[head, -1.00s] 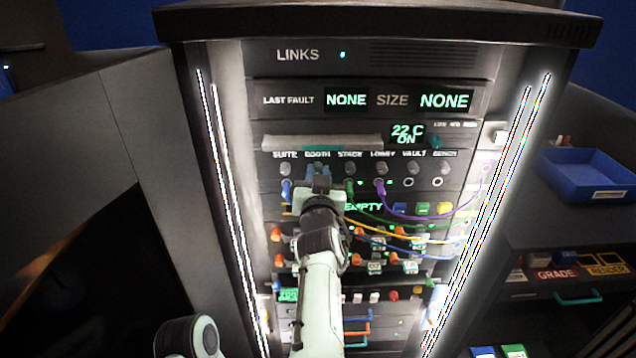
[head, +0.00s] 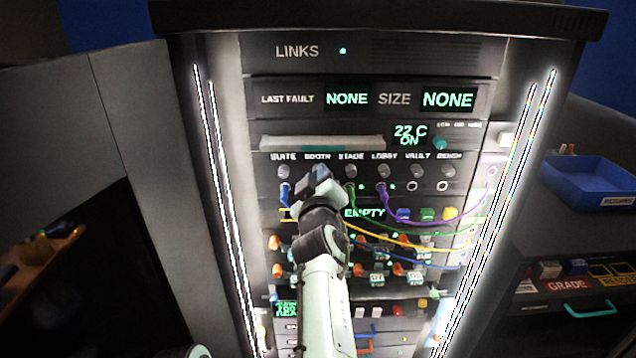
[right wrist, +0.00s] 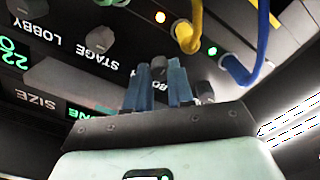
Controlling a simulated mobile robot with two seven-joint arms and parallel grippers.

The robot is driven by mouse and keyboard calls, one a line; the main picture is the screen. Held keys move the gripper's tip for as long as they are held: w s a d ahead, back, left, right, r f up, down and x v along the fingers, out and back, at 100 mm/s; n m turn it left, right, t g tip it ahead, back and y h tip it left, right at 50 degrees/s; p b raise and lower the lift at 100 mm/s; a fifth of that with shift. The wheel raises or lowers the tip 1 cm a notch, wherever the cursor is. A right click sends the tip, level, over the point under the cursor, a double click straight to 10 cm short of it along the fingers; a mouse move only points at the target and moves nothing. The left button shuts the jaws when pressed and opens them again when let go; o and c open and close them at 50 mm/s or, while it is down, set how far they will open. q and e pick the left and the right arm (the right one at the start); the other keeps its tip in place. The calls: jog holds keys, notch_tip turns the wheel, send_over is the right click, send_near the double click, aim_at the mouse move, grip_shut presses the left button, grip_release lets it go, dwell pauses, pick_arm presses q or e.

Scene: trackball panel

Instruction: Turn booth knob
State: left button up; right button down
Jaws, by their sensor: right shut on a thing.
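The booth knob (right wrist: 158,67) is a small dark grey knob below the BOOTH label in the knob row. My right gripper (right wrist: 160,88) has its two blue fingers on either side of it and is shut on it. In the head view my right gripper (head: 319,178) covers nearly all of this knob, so its pointer angle cannot be read. The suite knob (head: 284,171) is to its left and the stage knob (head: 350,173) to its right. My left gripper is not in view.
Neighbouring knobs, such as the lobby knob (head: 382,171), stand close by. A purple cable (head: 430,220), a green cable and yellow and blue cables hang across the panel below. Bright light strips line both sides. A blue tray (head: 590,183) is at the right.

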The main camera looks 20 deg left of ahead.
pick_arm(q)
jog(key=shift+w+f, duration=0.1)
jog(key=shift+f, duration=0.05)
pick_arm(e)
jog(key=shift+r+n, duration=0.2)
jog(key=shift+n, duration=0.3)
jog(key=c, duration=1)
grip_release()
jog(key=shift+c, duration=0.2)
jog(key=shift+o, duration=0.3)
jog(key=shift+w+f, duration=0.1)
jog(key=shift+f, duration=0.05)
